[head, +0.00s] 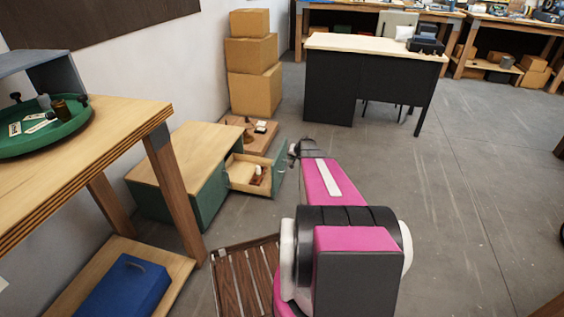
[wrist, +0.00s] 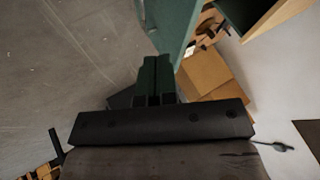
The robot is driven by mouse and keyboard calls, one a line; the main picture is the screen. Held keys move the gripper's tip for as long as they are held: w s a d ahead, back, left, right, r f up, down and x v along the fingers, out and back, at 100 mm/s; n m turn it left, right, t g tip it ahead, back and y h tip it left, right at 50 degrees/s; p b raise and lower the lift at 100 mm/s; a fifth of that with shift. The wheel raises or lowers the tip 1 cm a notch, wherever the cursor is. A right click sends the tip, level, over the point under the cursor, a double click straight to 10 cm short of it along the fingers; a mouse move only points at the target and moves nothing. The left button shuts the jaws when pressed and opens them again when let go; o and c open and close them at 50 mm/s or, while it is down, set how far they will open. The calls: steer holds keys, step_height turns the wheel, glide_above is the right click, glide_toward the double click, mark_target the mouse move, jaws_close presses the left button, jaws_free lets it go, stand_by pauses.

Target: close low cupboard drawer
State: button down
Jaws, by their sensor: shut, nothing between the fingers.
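The low cupboard (head: 180,150) has a pale wooden top and green sides, and stands on the floor against the left wall. Its drawer (head: 238,176) is pulled out, with the green front (head: 279,170) well away from the body. A small white and brown item (head: 258,176) lies inside. My gripper (head: 293,152) is shut and empty beside the outer side of the drawer front. In the wrist view the fingers (wrist: 155,82) are together just by the green front panel (wrist: 172,24). I cannot tell whether they touch it.
A workbench (head: 110,115) with a green tray (head: 60,130) stands at left, above a blue box (head: 125,288). A slatted wooden piece (head: 245,275) is on the floor near my arm. Stacked cartons (head: 252,65) and a black desk (head: 340,85) stand behind. The floor at right is clear.

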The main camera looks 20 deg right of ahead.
glide_toward(277, 163)
step_height(277, 163, down, 4)
steer(key=d, duration=0.3)
steer(key=w+a, duration=0.2)
steer(key=a, duration=0.2)
steer(key=shift+w+f, duration=0.35)
steer(key=shift+w, duration=0.05)
steer(key=shift+w+a, duration=0.1)
steer(key=shift+a, duration=0.05)
steer(key=w+a, duration=0.7)
steer(key=a, duration=0.4)
steer(key=w+a, duration=0.8)
steer(key=a, duration=0.3)
steer(key=shift+a, duration=0.25)
steer(key=shift+w, duration=0.1)
steer(key=shift+d, duration=0.1)
